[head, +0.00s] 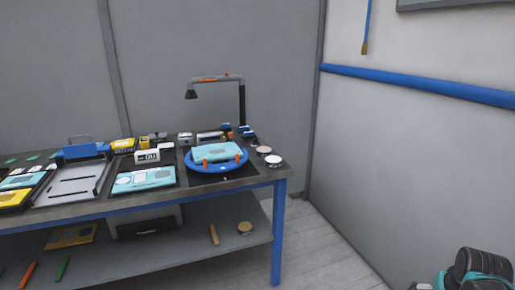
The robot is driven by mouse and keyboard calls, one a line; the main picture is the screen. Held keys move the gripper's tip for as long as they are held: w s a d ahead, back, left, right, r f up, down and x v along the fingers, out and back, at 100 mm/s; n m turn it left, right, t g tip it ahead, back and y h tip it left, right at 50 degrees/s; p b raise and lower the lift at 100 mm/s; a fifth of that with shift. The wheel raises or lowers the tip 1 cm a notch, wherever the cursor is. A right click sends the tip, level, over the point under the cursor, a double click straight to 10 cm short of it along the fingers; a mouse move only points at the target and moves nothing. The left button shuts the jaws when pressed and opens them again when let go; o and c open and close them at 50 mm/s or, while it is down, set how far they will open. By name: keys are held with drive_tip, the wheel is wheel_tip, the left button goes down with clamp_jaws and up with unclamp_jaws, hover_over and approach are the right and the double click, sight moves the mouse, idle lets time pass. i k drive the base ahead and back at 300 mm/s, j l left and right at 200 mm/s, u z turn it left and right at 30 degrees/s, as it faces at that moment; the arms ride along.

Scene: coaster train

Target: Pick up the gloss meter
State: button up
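I cannot tell for certain which item is the gloss meter. A small white box with a dark display (147,156) stands upright on the workbench, behind a black tray with a teal panel (142,181). A small grey box (185,139) sits farther back, to its right. Either is too small to identify. My gripper is not in view. A black and teal rounded part at the lower right edge appears to be part of my arm, well apart from the bench.
The blue-legged workbench (282,182) is crowded. A blue round turntable (216,165) carries a teal part under a lamp (192,94). Two small round discs lie at its right end. A grey tray (75,184) is at left. The floor (325,255) right of the bench is clear.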

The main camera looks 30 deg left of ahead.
sight(144, 156)
drive_tip(key=u, duration=1.6)
